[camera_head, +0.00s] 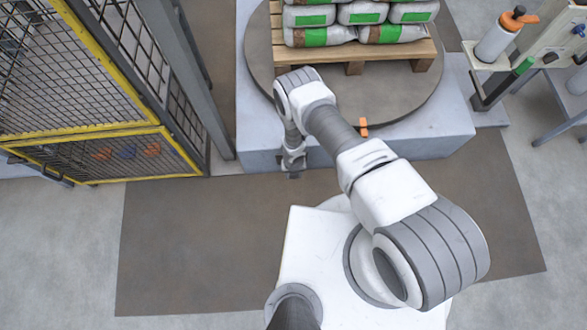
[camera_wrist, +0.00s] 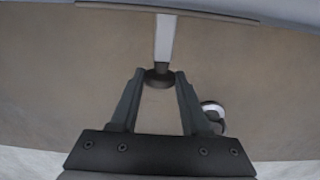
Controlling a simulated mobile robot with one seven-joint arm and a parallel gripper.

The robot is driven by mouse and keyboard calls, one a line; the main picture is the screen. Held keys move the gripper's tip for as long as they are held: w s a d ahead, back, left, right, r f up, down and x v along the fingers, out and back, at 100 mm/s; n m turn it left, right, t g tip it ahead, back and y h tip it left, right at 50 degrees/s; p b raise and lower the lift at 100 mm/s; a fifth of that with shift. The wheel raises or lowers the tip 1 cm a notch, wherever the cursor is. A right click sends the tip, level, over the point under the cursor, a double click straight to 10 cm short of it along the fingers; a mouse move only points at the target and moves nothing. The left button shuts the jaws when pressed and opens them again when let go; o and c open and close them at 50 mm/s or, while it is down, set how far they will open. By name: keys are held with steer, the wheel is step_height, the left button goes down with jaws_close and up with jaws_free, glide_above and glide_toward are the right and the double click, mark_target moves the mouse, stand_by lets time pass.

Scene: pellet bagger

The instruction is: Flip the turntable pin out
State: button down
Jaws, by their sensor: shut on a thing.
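In the head view my arm reaches forward and down, and my gripper (camera_head: 293,173) is low at the front face of the turntable's pale base (camera_head: 420,147). In the wrist view my gripper (camera_wrist: 160,74) has its two fingers around the dark round end of a light grey bar (camera_wrist: 164,40), shut on it. The bar runs up toward the base's edge; I take it for the turntable pin, though its far end is hidden. The round turntable (camera_head: 405,110) carries a pallet. A small orange piece (camera_head: 363,127) is at its front rim, right of my gripper and apart from it.
A wooden pallet (camera_head: 354,68) holds stacked bags (camera_head: 319,36). A yellow-framed mesh fence (camera_head: 70,80) stands at left. At right is a bench with an orange-topped bottle (camera_head: 499,36). A white ring-shaped part (camera_wrist: 212,110) lies beside the right finger.

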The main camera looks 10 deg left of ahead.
steer(key=shift+s, duration=0.35)
steer(key=shift+c, duration=2)
jaws_free()
steer(key=shift+w, duration=0.1)
steer(key=shift+r, duration=0.1)
steer(key=shift+r+p, duration=0.75)
steer(key=shift+p, duration=0.1)
step_height(320, 180, up, 16)
steer(key=p, duration=1.5)
steer(key=shift+p, duration=0.35)
steer(key=shift+f, duration=0.15)
